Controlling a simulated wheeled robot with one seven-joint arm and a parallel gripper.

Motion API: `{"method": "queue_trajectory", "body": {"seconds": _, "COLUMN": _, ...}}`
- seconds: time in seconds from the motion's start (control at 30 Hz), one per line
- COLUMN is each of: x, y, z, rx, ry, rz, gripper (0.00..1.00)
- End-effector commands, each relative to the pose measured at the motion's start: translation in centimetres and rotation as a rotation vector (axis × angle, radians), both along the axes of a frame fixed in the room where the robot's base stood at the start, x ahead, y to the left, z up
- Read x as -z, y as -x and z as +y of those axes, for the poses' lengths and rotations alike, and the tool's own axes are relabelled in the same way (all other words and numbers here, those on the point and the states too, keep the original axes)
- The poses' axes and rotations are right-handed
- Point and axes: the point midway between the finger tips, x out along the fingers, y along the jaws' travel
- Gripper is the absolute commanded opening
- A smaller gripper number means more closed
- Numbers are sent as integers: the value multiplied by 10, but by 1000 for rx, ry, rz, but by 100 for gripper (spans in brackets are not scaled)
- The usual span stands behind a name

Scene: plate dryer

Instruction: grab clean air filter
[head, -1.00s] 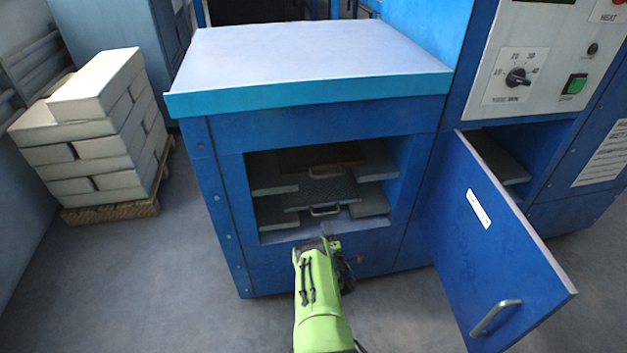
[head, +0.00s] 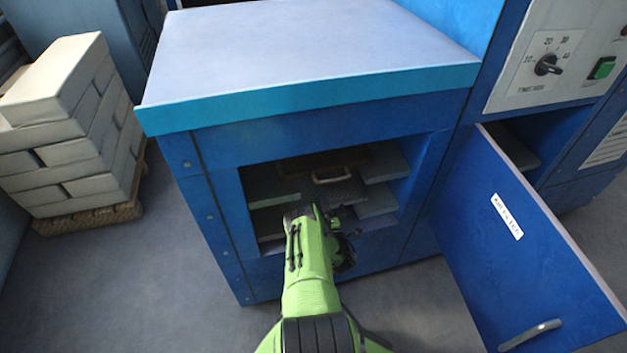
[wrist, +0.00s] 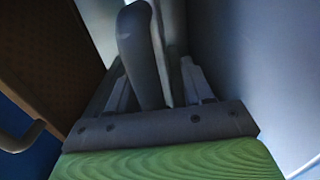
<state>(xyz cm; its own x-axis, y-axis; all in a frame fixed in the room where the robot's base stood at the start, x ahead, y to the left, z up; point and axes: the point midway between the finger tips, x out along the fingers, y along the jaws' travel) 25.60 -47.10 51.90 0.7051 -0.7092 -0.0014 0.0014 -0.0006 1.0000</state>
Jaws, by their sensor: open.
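Two flat panels with handles sit inside the open blue compartment. The upper one is a brown filter (head: 322,163), with a metal handle (head: 340,175); its brown mesh (wrist: 45,50) and handle (wrist: 20,135) show at the left of the wrist view. Below is a grey textured filter (head: 346,191), likely the clean one; its front is hidden behind my gripper in the head view. My gripper (head: 314,211) is open at the compartment mouth. In the wrist view, a grey handle bar (wrist: 143,50) stands between the open fingers; whether they touch it is unclear.
Shelf plates (head: 378,168) flank the filters on both sides. The blue cabinet (head: 330,115) surrounds the opening. An open blue door (head: 515,240) with a handle stands to the right. Stacked pale bricks (head: 70,120) on a pallet are at the left. Floor is clear between them.

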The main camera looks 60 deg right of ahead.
Motion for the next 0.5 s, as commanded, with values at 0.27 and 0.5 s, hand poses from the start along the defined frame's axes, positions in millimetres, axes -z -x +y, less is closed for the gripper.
{"method": "queue_trajectory", "body": {"seconds": 0.27, "x": 0, "y": 0, "z": 0, "rx": 0, "ry": -1, "rz": 1, "gripper": 30}}
{"method": "queue_trajectory", "body": {"seconds": 0.5, "x": 0, "y": 0, "z": 0, "rx": 0, "ry": -1, "rz": 1, "gripper": 0}}
